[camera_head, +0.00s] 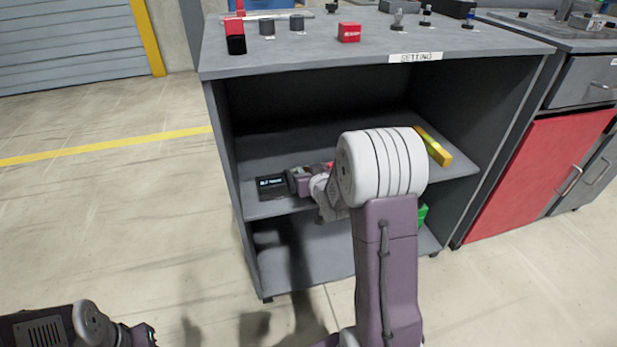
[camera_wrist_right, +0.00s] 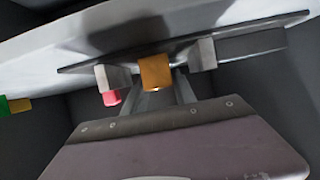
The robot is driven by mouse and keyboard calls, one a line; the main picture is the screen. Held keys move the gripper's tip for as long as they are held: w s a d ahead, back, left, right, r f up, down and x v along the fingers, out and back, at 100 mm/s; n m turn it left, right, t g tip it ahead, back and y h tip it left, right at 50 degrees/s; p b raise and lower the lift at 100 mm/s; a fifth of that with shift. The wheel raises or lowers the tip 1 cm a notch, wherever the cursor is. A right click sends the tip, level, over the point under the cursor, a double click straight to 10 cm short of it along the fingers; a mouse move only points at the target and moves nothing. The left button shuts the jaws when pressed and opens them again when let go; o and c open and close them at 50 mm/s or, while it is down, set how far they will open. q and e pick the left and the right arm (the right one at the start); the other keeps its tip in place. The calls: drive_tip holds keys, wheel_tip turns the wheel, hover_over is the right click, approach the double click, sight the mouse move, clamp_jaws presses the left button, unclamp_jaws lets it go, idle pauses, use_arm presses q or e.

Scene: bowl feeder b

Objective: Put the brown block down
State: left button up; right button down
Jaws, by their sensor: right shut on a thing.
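The brown block (camera_wrist_right: 155,72) shows in the right wrist view as a small orange-brown piece between the two grey fingers of my right gripper (camera_wrist_right: 156,66). The gripper is shut on it. A grey surface lies behind the block; I cannot tell whether the block touches it. In the head view my right arm reaches into the open shelf unit (camera_head: 224,150), its wrist over the middle shelf. The block and the right fingertips cannot be made out there. My left arm shows at the bottom left, with its gripper fingers out of view.
A yellow bar (camera_head: 433,147) lies on the right of the middle shelf, and a green thing (camera_head: 422,215) shows below. A pink-red piece (camera_wrist_right: 112,97) is near the fingers. The unit's top (camera_head: 300,60) carries a red block (camera_head: 349,32) and several small parts. A red-fronted cabinet (camera_head: 535,175) stands right.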

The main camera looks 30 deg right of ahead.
drive_tip(key=shift+f, duration=0.1)
drive_tip(key=c, duration=1)
unclamp_jaws()
